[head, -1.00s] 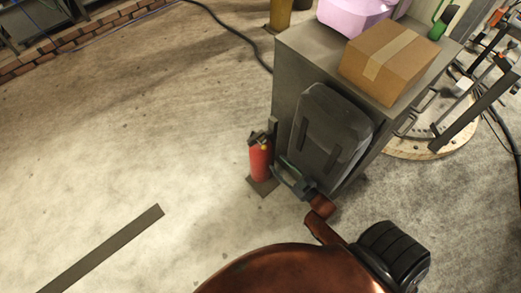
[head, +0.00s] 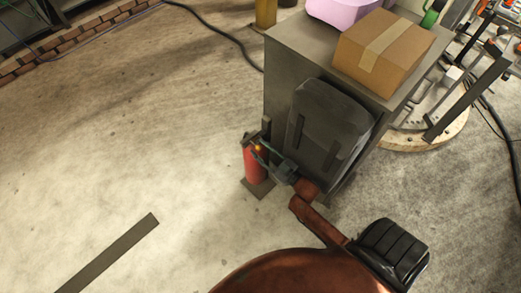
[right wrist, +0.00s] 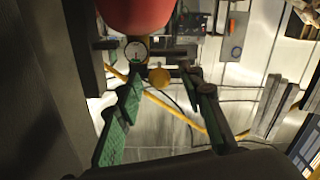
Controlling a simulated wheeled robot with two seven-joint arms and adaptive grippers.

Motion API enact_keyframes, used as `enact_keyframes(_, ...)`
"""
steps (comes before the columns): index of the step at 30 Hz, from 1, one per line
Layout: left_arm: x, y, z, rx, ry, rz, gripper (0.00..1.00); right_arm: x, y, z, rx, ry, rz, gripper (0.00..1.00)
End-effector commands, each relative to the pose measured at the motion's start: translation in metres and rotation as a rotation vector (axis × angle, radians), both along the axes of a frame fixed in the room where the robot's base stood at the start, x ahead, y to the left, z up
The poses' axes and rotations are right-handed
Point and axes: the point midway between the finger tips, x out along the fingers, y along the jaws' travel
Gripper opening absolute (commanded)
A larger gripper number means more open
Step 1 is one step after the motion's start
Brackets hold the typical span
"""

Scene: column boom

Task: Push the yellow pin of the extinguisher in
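The red extinguisher (head: 253,168) stands upright on a dark floor plate beside the grey cabinet. Its yellow pin (head: 257,148) shows as a small round knob near the top. My right gripper (head: 264,154) is at the extinguisher's head, reaching in from the right. In the right wrist view, the green-padded fingers of the right gripper (right wrist: 164,80) are apart, with the yellow pin (right wrist: 159,77) between their tips. I cannot tell whether either finger touches it. A round gauge (right wrist: 136,49) sits beside the pin, below the red body (right wrist: 135,14). My left gripper is not in view.
A cardboard box (head: 382,50) and a pink container (head: 342,10) are on top. The floor to the left is mostly clear.

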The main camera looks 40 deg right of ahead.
Motion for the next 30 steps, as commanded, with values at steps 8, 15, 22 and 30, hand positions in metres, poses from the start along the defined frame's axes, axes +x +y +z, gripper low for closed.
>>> enact_keyframes(8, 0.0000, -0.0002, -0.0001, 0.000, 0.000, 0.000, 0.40, -0.0003, -0.0001, -0.0002, 0.000, 0.001, 0.000, 0.25)
enact_keyframes(15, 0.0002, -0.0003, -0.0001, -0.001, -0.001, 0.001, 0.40, -0.0005, 0.0001, -0.0003, 0.000, 0.001, 0.000, 0.09)
enact_keyframes(22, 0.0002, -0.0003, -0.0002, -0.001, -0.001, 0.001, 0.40, -0.0005, 0.0003, -0.0005, 0.000, 0.001, 0.001, 0.00)
enact_keyframes(30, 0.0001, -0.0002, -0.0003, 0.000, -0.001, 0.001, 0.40, -0.0005, 0.0005, -0.0007, 0.000, 0.001, 0.001, 0.00)
